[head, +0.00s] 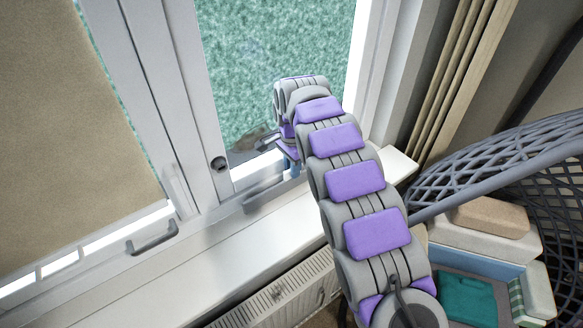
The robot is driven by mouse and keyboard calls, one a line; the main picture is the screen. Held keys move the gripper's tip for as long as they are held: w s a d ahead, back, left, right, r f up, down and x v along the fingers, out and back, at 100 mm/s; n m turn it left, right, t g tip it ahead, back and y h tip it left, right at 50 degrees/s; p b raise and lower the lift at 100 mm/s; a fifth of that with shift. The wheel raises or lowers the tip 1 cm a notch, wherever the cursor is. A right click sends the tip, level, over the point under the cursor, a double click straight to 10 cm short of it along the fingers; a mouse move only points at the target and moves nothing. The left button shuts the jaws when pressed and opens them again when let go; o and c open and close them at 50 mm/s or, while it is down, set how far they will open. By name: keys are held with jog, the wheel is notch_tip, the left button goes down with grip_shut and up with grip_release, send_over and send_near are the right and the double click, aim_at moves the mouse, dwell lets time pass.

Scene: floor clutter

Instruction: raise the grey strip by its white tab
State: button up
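My arm reaches from the lower right up to the window, and my gripper (291,165) is at its far end, low in front of the right pane. The arm's end hides most of the gripper, and I cannot tell whether it is open or shut or touches anything. A grey bar-like piece (262,190) lies along the lower frame, just left of and below the gripper; I cannot tell whether it is the grey strip. I cannot clearly make out a white tab there. A tan blind (65,120) covers the left pane, with a pale bar (50,272) along its lower edge.
A grey handle (152,238) sticks out from the left frame. The white sill (150,285) runs below the window, above a radiator (285,298). A dark woven chair (500,160) and stacked boxes and cloths (490,240) stand at the right. The sill's left part is clear.

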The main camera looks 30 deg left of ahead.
jog(key=shift+o, duration=1.3)
notch_tip(320, 180, up, 17)
jog(key=p, duration=0.8)
jog(key=shift+a, duration=0.15)
jog(key=shift+w+r, duration=0.1)
